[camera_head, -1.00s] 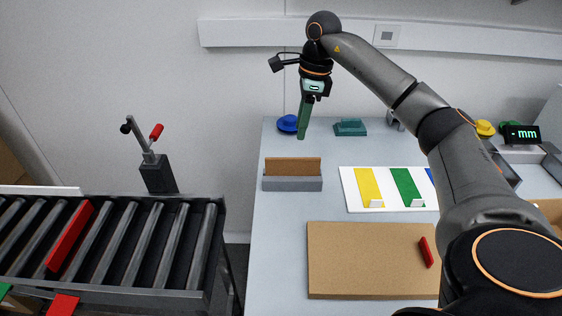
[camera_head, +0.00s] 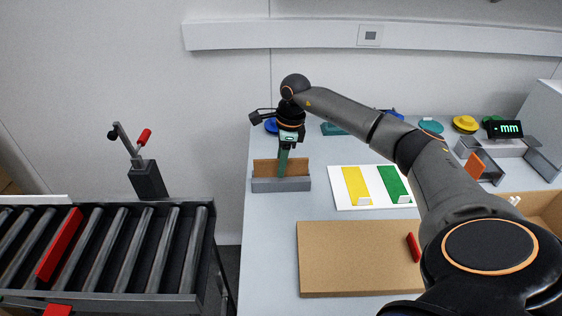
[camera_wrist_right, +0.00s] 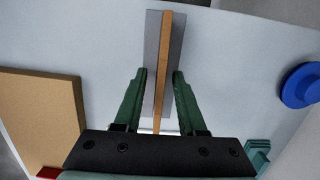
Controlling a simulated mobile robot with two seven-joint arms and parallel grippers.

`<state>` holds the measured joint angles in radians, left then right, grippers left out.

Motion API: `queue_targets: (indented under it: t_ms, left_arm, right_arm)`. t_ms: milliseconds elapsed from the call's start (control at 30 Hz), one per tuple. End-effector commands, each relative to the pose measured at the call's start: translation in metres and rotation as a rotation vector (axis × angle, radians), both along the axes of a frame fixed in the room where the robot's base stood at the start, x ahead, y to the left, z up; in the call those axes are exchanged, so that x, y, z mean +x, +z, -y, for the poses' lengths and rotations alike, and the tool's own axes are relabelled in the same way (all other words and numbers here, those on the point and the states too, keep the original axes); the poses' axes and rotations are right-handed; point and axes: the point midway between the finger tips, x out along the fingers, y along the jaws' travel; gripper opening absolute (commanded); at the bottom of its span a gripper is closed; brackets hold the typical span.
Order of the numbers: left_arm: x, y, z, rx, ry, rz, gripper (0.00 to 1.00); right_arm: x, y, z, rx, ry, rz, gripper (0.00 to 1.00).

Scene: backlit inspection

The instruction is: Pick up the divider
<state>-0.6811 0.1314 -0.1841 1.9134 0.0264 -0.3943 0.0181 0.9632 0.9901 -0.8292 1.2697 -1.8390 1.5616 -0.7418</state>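The divider, a thin brown board (camera_head: 266,167), stands upright in a slotted grey holder (camera_head: 282,185) on the table. In the right wrist view the divider (camera_wrist_right: 165,45) runs between the fingers as a narrow orange-brown strip, with the grey holder (camera_wrist_right: 152,50) around its foot. My right gripper (camera_head: 283,172) points down at the divider. In the right wrist view its green fingers (camera_wrist_right: 159,76) are apart, one on each side of the board, with a visible gap on both sides. The fingers hide part of the divider in the head view. My left gripper is not in view.
A brown board (camera_head: 355,262) with a red piece (camera_head: 413,247) lies in front. A white panel (camera_head: 345,204) with yellow and green strips lies to the right. A blue round object (camera_wrist_right: 300,85) and a teal block (camera_head: 334,129) are behind. A roller conveyor (camera_head: 140,250) stands left.

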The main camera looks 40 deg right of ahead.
Motion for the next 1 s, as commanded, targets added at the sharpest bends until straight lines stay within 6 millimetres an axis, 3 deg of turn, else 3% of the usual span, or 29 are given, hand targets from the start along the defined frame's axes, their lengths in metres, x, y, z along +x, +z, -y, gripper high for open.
queue_targets:
  t_ms: [167,533,1000]
  left_arm:
    - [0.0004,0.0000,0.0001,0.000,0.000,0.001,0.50]
    - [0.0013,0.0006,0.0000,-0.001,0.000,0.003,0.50]
    - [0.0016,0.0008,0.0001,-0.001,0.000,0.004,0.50]
  right_arm:
    - [0.0000,-0.0002,0.0001,0.000,0.000,0.000,0.40]
    - [0.0001,0.0004,0.0002,-0.001,0.000,0.001,0.00]
    - [0.0002,0.0008,0.0003,-0.001,0.000,0.001,0.00]
